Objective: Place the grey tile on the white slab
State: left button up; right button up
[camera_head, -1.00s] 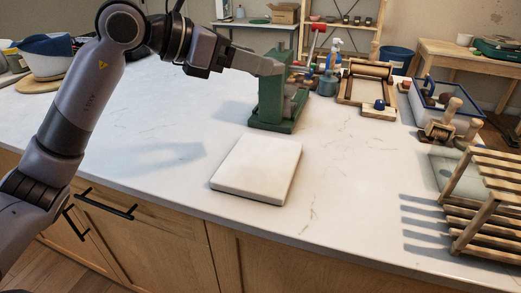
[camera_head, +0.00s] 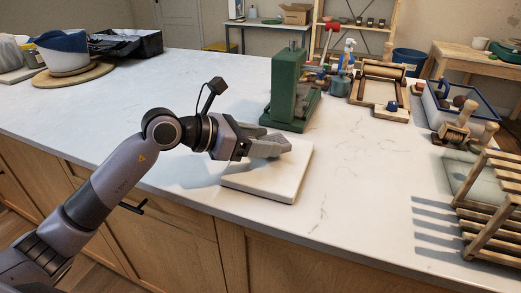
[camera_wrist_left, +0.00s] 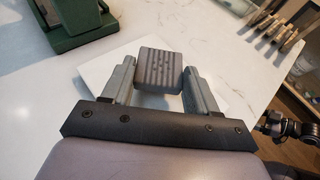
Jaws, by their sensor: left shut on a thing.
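The white slab (camera_head: 285,180) lies flat on the countertop near its front edge. My left gripper (camera_head: 272,146) is over the slab's back left part and is shut on the grey tile (camera_head: 278,140). In the left wrist view the grey tile (camera_wrist_left: 160,69) is a small ridged block between the two fingers, with the white slab (camera_wrist_left: 100,68) behind and below it. I cannot tell whether the tile touches the slab.
A green press (camera_head: 290,92) stands just behind the slab. A wooden rack (camera_head: 490,205) is at the right, and a blue-rimmed tray (camera_head: 455,108) with tools is behind it. The counter between slab and rack is clear.

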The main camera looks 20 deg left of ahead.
pick_arm(q)
notch_tip(320, 180, down, 3)
jog(key=shift+r, duration=0.2)
jog(key=o, duration=1.3)
jog(key=shift+c, duration=0.2)
jog(key=b+v, duration=0.2)
jog(key=v, duration=0.9)
jog(key=shift+f, duration=0.1)
jog(key=shift+s+a+r, duration=0.3)
jog(key=shift+s+r, duration=0.05)
